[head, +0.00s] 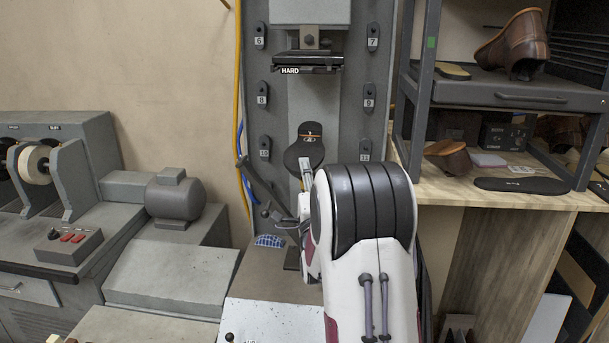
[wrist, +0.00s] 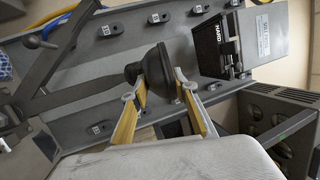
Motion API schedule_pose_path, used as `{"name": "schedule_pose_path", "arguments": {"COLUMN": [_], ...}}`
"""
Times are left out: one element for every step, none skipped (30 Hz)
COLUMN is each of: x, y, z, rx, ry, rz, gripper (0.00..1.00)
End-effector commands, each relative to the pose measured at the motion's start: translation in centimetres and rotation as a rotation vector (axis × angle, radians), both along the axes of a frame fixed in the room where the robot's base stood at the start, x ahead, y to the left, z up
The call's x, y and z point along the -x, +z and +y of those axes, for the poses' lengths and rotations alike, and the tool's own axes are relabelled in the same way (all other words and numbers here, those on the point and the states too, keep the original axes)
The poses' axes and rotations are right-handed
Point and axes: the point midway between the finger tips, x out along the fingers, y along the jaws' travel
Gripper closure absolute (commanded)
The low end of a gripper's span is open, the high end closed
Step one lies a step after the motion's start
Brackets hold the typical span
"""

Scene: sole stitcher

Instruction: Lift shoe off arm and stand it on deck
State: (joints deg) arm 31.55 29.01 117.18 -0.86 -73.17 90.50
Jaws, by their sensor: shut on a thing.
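The dark shoe (head: 304,151) is in front of the stitcher's grey column in the head view, with a tan patch at its top. In the wrist view the black shoe (wrist: 157,76) sits between the two yellow-padded fingers of my gripper (wrist: 163,105), which is shut on it. In the head view my gripper (head: 306,178) is below the shoe, mostly hidden behind my white arm. I cannot tell whether the shoe still touches the stitcher's arm. A flat grey deck (head: 262,318) lies low in front of the column.
A black block marked HARD (head: 307,63) hangs above the shoe. A dark lever (head: 264,187) slants close to its left. A blue checked cloth (head: 269,241) lies below. On the right, a rack (head: 520,95) and wooden bench (head: 450,190) hold other shoes and soles.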

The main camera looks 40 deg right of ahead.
Motion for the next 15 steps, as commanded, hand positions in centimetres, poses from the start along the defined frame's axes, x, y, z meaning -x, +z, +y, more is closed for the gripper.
{"name": "schedule_pose_path", "arguments": {"x": [-0.01, -0.01, 0.00, -0.01, -0.01, -0.01, -0.01, 0.00, 0.00, 0.00, -0.01, -0.01, -0.02, -0.04, -0.06], "y": [0.25, 0.27, 0.28, 0.29, 0.30, 0.33, 0.34, 0.34, 0.59, 0.61, 0.63, 0.66, 0.68, 0.72, 0.77], "z": [0.01, 0.01, 0.01, 0.01, 0.01, 0.01, 0.01, 0.01, 0.02, 0.02, 0.02, 0.02, 0.01, 0.00, -0.03], "rx": [0.003, 0.003, 0.004, 0.004, 0.004, 0.004, 0.004, 0.004, 0.007, 0.007, 0.008, 0.008, 0.008, 0.008, 0.009], "ry": [0.000, 0.000, 0.000, 0.000, 0.000, 0.000, 0.000, 0.000, 0.000, 0.000, 0.000, 0.001, 0.001, 0.001, 0.001], "rz": [-0.005, -0.005, -0.006, -0.006, -0.006, -0.007, -0.007, -0.007, -0.012, -0.012, -0.013, -0.013, -0.013, -0.014, -0.013], "gripper": [1.00, 1.00, 1.00, 1.00, 1.00, 1.00, 1.00, 1.00, 1.00, 1.00, 1.00, 1.00, 1.00, 1.00, 1.00]}}
